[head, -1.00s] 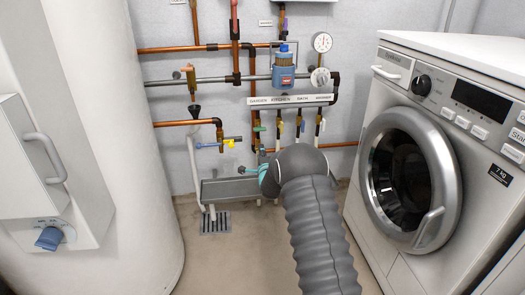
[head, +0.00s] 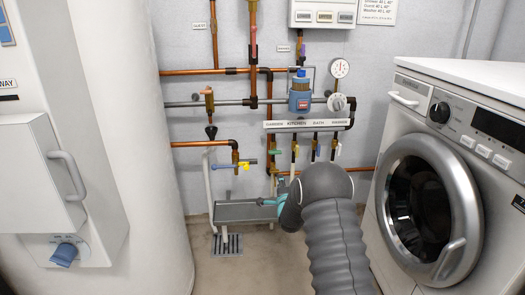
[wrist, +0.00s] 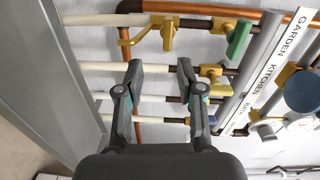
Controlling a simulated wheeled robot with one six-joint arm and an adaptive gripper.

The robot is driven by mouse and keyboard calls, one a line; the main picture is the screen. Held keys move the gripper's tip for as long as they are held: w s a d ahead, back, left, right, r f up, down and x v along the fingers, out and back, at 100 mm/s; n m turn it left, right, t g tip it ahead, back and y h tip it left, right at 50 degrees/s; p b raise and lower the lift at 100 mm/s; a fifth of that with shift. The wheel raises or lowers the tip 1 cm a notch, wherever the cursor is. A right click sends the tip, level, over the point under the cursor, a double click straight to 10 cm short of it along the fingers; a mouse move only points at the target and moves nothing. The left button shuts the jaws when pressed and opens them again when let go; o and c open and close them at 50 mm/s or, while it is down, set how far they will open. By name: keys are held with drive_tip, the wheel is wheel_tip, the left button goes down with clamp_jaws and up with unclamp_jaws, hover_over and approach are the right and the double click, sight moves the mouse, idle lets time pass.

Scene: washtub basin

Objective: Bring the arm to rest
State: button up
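My arm, in a grey ribbed sleeve, reaches toward the wall in the head view. My gripper is mostly hidden behind it there; only a teal part (head: 271,201) shows to its left. In the wrist view my gripper (wrist: 160,72) is open, its two dark fingers apart with nothing visibly held between them. A white pipe runs behind the fingertips; I cannot tell how far away. A yellow valve handle (wrist: 213,73) is right of the right fingertip. Another yellow handle (wrist: 168,34) and a green handle (wrist: 238,40) are above.
A labelled strip (head: 300,125) and copper pipes (head: 205,72) are on the wall. A grey trough (head: 240,212) is below, above a floor drain (head: 228,244). A washing machine (head: 400,120) stands right, a white tank (head: 130,100) left. Bare floor lies between.

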drive_tip(key=s+f+n+g, duration=0.4)
drive_tip(key=f+n+g, duration=0.1)
drive_tip(key=f, duration=0.6)
drive_tip(key=s+n+g, duration=0.4)
drive_tip(key=s+g, duration=0.1)
drive_tip(key=s, duration=0.5)
drive_tip(key=s+r+n+g+p, duration=0.2)
drive_tip(key=s+r+n+p, duration=0.6)
drive_tip(key=s+r, duration=3.2)
drive_tip(key=s+p, duration=0.2)
drive_tip(key=s, duration=0.1)
drive_tip(key=shift+s+d+r+p, duration=0.2)
drive_tip(key=shift+s+d+p, duration=0.05)
drive_tip(key=shift+s+p, duration=0.15)
drive_tip(key=shift+d, duration=0.1)
